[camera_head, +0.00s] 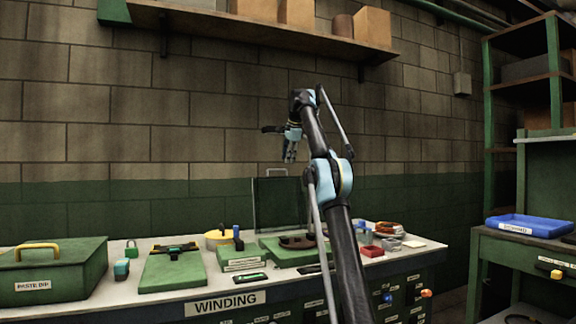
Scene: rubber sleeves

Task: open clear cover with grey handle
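The clear cover (280,208) stands upright at the back of the bench, hinged side down, behind a green base (276,255). Its grey handle (277,172) is along the top edge. A dark curved piece lies on the green base, partly hidden by my arm. My gripper (290,160) hangs fingers down just above and to the right of the handle in the picture. It looks apart from the handle, though depth is hard to judge. The fingers are too small to tell whether they are open or shut.
The bench (120,307) carries a green box with a yellow handle (52,268), a green board (172,270), a yellow round container (218,238) and small trays (388,229) at right. A shelf with boxes (260,28) hangs above. A blue tray (530,225) sits on the right-hand bench.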

